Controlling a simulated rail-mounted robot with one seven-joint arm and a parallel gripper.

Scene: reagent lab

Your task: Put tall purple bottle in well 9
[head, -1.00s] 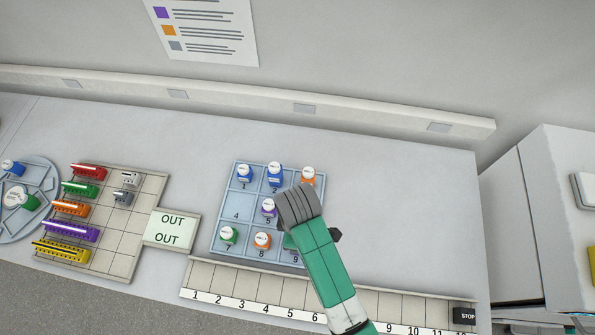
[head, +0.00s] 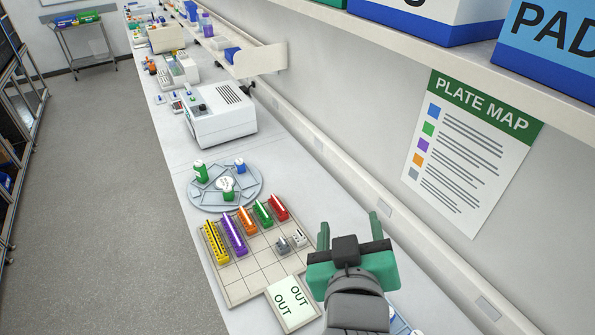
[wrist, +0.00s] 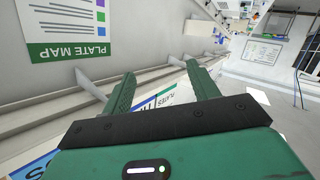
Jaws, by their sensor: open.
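My gripper (head: 349,228) is open and empty, raised over the bench beyond the tile rack, with its fingers pointing away. In the wrist view, its two green fingers (wrist: 160,72) are apart with nothing between them. The numbered well plate is almost wholly hidden behind my gripper; only a bit of blue (head: 399,323) shows at the lower edge, and well 9 cannot be seen. Small purple-coloured items (head: 206,28) stand far back by the wall shelf, too small to tell whether one is the tall purple bottle.
A round carousel (head: 253,201) holds green, blue and white-topped bottles. The tile rack (head: 240,291) carries coloured strips beside an OUT pad (head: 293,306). A white machine (head: 221,115) stands farther back. An overhead shelf (head: 480,62) with boxes runs along the wall.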

